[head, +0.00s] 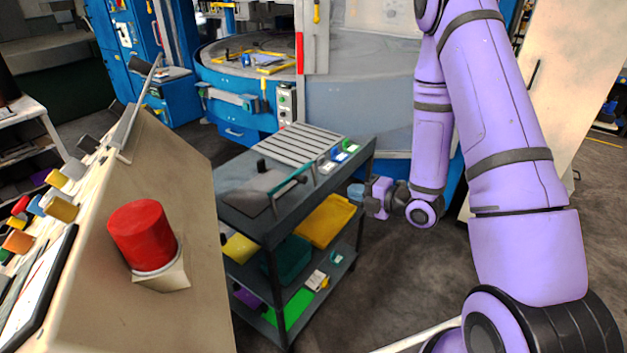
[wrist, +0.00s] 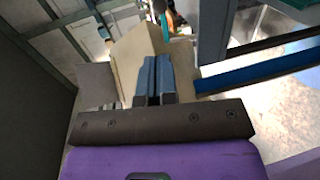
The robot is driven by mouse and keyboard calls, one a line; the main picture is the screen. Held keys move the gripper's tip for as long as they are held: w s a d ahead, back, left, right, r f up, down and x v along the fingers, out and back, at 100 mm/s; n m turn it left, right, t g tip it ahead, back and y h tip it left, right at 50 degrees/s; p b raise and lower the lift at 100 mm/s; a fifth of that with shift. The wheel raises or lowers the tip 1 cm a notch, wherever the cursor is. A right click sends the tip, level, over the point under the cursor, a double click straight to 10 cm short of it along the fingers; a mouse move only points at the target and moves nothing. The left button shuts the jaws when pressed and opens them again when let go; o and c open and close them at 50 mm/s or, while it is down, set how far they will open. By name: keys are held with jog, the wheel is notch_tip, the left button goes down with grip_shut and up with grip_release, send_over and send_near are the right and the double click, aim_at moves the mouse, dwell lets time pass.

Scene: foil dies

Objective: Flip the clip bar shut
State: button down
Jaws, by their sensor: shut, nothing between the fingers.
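A teal bar (head: 292,183), which looks like the clip bar, stands raised at a slant over a dark flat plate (head: 258,190) on the cart's top. Its far end meets a small upright post. My gripper (head: 357,192) is beside the cart's right edge, apart from the bar and a little lower than the cart top. In the wrist view, my gripper's two blue-grey fingers (wrist: 154,78) are together with nothing between them. A small teal piece shows past the fingers in the wrist view; I cannot tell whether it is the bar.
The grey cart (head: 361,160) carries a ribbed plate (head: 300,142) and small blue and green items on top. Yellow and teal trays (head: 325,220) sit below. A console with a red button (head: 142,234) stands at left. Open floor (head: 385,285) lies right of the cart.

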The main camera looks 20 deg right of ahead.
aim_at(306, 180)
dwell(0.4)
jog(key=x, duration=1.4)
jog(key=shift+a, duration=0.15)
